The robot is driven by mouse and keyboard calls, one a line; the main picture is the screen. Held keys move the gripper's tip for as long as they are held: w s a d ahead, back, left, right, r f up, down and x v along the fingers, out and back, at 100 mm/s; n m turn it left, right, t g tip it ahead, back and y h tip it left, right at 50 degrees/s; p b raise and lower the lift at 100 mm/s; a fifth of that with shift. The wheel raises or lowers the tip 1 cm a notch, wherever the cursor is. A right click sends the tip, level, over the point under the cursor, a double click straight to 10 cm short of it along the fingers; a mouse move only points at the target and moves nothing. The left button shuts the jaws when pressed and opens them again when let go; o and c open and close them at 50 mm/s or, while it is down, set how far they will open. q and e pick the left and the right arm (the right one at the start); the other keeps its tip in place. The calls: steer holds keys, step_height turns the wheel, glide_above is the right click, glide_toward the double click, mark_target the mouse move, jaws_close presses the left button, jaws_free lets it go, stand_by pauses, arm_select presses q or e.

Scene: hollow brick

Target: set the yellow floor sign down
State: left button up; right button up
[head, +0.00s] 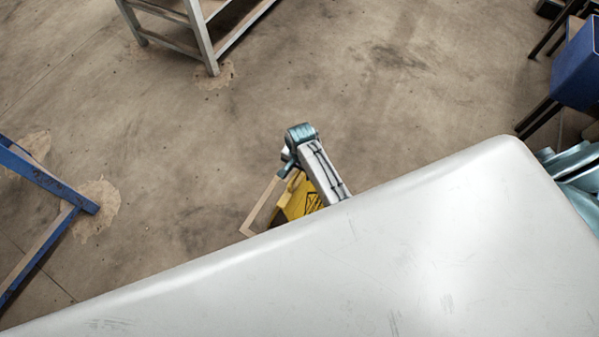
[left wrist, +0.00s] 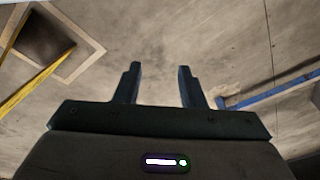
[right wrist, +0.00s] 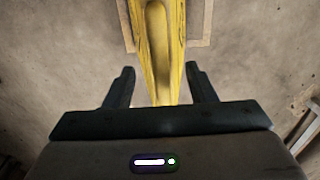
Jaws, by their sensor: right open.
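The yellow floor sign (head: 297,198) shows in the middle of the head view, partly covered by my arm and a large pale surface. In the right wrist view the sign (right wrist: 157,45) runs down from the top edge to between the fingers. My right gripper (right wrist: 160,70) is open, with a gap on each side of the sign. A tan outline (right wrist: 203,28) on the floor lies around the sign. My left gripper (left wrist: 158,68) is open and empty. A yellow strip (left wrist: 25,92), probably the sign's edge, shows at its left.
The pale surface (head: 400,260) fills the lower head view. A grey metal frame (head: 202,38) stands at the top, a blue frame (head: 45,185) at the left, and a blue chair-like object (head: 577,65) at the right. The floor between is clear.

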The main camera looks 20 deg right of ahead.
arm_select(q)
steer(key=f, duration=0.1)
steer(key=s+f, duration=0.1)
steer(key=f+p, duration=0.1)
steer(key=f, duration=0.1)
steer(key=shift+s+a, duration=0.2)
steer(key=shift+s, duration=0.15)
arm_select(e)
step_height(320, 180, up, 9)
steer(key=shift+s+r, duration=0.1)
steer(key=s+d+f+n, duration=0.3)
steer(key=s+f, duration=0.1)
steer(key=s, duration=0.4)
steer(key=s+d+f+n+t, duration=0.1)
steer(key=s+d+f+n, duration=0.2)
steer(key=s, duration=0.4)
steer(key=s+d+f+n+h, duration=0.1)
steer(key=s+d+f+n, duration=0.3)
steer(key=s, duration=0.4)
steer(key=shift+s+f+n+t, duration=0.3)
steer(key=shift+f+n+t, duration=0.15)
steer(key=shift+f, duration=0.5)
steer(key=shift+c, duration=0.2)
